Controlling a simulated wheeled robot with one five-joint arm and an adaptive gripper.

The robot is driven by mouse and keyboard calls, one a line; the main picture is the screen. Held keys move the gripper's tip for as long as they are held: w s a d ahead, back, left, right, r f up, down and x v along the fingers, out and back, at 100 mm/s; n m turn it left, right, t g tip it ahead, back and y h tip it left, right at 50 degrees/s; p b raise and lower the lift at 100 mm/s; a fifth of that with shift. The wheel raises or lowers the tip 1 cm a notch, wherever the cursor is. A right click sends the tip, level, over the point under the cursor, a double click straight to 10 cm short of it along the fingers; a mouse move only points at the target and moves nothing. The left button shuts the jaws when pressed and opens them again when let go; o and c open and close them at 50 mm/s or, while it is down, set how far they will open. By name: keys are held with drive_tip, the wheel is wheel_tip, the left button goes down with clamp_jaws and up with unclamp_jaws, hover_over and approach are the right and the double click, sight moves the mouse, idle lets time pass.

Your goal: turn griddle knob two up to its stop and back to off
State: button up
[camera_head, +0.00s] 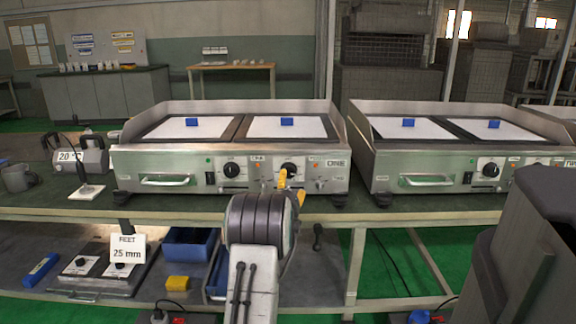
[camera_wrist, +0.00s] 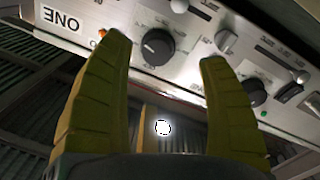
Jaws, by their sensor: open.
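The griddle marked ONE (camera_head: 190,157) stands on the bench with two black front knobs. Knob two (camera_head: 291,169), the right one near the ONE label, is partly covered by my gripper in the head view. In the wrist view the panel appears upside down, and knob two (camera_wrist: 157,47) shows between my finger tips. A pale mark on it points to the left there. My gripper (camera_head: 291,187) has yellow fingers, spread open on either side of the knob; in the wrist view (camera_wrist: 164,52) no contact shows. The other knob (camera_head: 234,170) also shows in the wrist view (camera_wrist: 251,92).
A second griddle (camera_head: 420,160) stands close by on the right. A weight-like block marked 20 (camera_head: 95,158) and a mug (camera_head: 18,178) sit at left. The lower shelf holds blue bins (camera_head: 188,246), a yellow block (camera_head: 178,283) and a sign (camera_head: 126,250). Drawer handles protrude from the griddle fronts.

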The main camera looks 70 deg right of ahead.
sight(289, 173)
drive_tip(key=d+m+b, duration=0.1)
drive_tip(key=m, duration=0.1)
drive_tip(key=d+m+b, duration=0.1)
drive_tip(key=m, duration=0.2)
drive_tip(key=w+d+m, duration=0.1)
drive_tip(key=m, duration=0.2)
drive_tip(key=shift+d+r+b, duration=0.2)
drive_tip(key=shift+b, duration=0.2)
drive_tip(key=b+x, duration=0.2)
drive_tip(key=b, duration=0.1)
drive_tip(key=shift+d, duration=0.35)
drive_tip(key=shift+w+d+r, duration=0.1)
drive_tip(key=shift+d+r, duration=0.1)
drive_tip(key=shift+d, duration=0.1)
drive_tip(key=shift+x, duration=0.9)
drive_tip(key=shift+r, duration=0.1)
drive_tip(key=c, duration=1.2)
